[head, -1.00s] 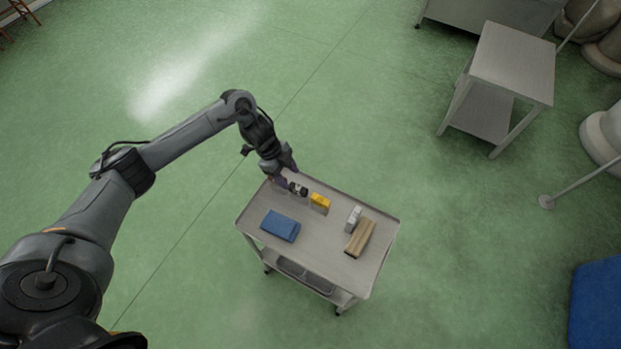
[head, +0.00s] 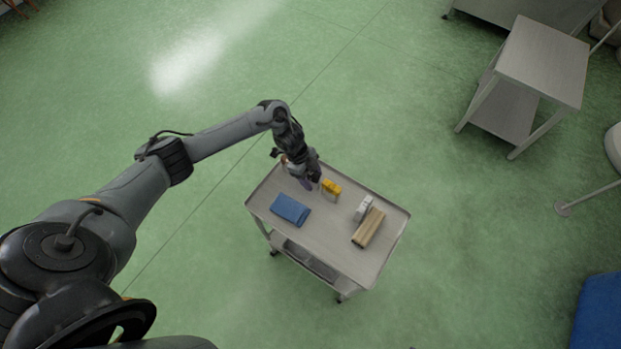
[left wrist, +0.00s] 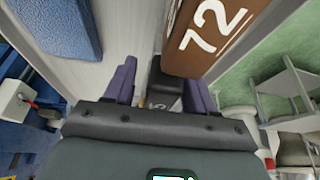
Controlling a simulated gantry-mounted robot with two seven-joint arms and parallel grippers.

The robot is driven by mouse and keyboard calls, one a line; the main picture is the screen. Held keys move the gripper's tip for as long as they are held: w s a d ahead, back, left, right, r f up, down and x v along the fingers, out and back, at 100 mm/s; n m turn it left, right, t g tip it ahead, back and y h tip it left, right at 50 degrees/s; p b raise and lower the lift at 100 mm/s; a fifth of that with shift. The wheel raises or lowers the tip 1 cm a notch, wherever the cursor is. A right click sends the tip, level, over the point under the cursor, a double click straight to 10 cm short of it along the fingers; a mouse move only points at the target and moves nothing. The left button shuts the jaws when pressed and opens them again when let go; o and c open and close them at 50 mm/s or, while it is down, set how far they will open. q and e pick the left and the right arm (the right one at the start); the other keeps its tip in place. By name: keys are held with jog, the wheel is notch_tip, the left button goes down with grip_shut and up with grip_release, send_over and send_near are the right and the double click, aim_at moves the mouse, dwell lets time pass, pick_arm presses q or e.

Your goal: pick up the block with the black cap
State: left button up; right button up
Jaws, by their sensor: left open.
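My left gripper (head: 306,183) is low over the back left part of the grey cart, its fingers pointing down. In the left wrist view its two purple fingers stand apart (left wrist: 160,78). A black cap (left wrist: 167,86) shows between them, closer to the right finger; I cannot tell whether they touch. A brown block marked "72" (left wrist: 207,34) adjoins the cap at the top of that view. In the head view the gripper hides most of the capped block. My right gripper is out of view.
On the cart (head: 322,232) stand a yellow-orange block (head: 331,188) just right of the gripper, a blue item (head: 290,209) at front left, a pale block (head: 363,207) and a tan block (head: 368,228) at right. A grey table (head: 543,62) stands apart at upper right.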

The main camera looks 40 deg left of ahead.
pick_arm(q)
jog(key=shift+d+f, duration=0.1)
jog(key=shift+f, duration=0.3)
grip_shut()
jog(key=shift+r, duration=0.25)
